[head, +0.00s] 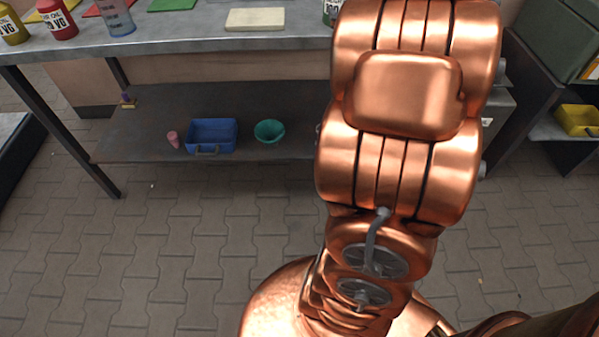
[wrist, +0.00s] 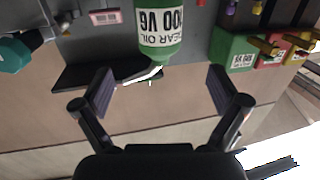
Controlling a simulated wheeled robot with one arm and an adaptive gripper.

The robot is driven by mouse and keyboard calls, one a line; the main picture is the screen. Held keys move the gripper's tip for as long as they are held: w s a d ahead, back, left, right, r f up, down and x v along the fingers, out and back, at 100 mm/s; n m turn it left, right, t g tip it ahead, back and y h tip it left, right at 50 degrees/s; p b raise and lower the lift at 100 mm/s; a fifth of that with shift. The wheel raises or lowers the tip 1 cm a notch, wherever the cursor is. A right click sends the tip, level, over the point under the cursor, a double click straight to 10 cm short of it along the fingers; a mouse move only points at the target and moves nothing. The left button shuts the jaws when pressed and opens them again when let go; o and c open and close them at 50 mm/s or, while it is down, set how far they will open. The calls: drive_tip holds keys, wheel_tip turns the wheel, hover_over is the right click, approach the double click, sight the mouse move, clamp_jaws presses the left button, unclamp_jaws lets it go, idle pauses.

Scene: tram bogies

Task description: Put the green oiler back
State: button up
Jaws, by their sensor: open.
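The green oiler (wrist: 158,30) is a green bottle with an upside-down "GEAR OIL 100 VG" label in the wrist view, at the top centre. A thin pale spout (wrist: 145,77) shows at its lower end. My gripper (wrist: 162,78) is open and empty, with its two dark pads left and right of the spout. The bottle's body lies just beyond the pads, and I see no contact. In the head view a sliver of a green bottle (head: 330,12) shows on the bench beside my arm, which hides the rest and my gripper.
The grey bench (head: 200,38) holds a yellow bottle (head: 12,24), a red bottle (head: 59,18), a clear bluish bottle (head: 118,16) and coloured mats. A blue bin (head: 212,135) and a teal bowl (head: 270,131) stand below. Green (wrist: 232,50) and red (wrist: 270,55) containers sit right.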

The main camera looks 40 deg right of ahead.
drive_tip(key=s+a+f+g+y, duration=0.25)
drive_tip(key=a+f+g, duration=0.35)
drive_tip(key=a, duration=0.4)
drive_tip(key=s+a+f+g+y, duration=0.1)
drive_tip(key=s+a+f+g, duration=0.35)
drive_tip(key=a+f, duration=0.35)
drive_tip(key=s+a+n+g+y, duration=0.4)
drive_tip(key=s+a+g, duration=0.4)
drive_tip(key=s+a, duration=1.2)
drive_tip(key=shift+s+a+f+n, duration=0.3)
drive_tip(key=shift+s+a+n, duration=0.1)
drive_tip(key=shift+a+n, duration=0.1)
drive_tip(key=s+p+v, duration=0.2)
drive_tip(key=p+v, duration=0.7)
drive_tip(key=v, duration=0.1)
drive_tip(key=s+r+p+v, duration=0.1)
drive_tip(key=s+p+v, duration=0.1)
drive_tip(key=p+v, duration=0.8)
drive_tip(key=shift+s+r+t, duration=0.2)
drive_tip(key=shift+s+t, duration=0.1)
drive_tip(key=shift+t, duration=0.05)
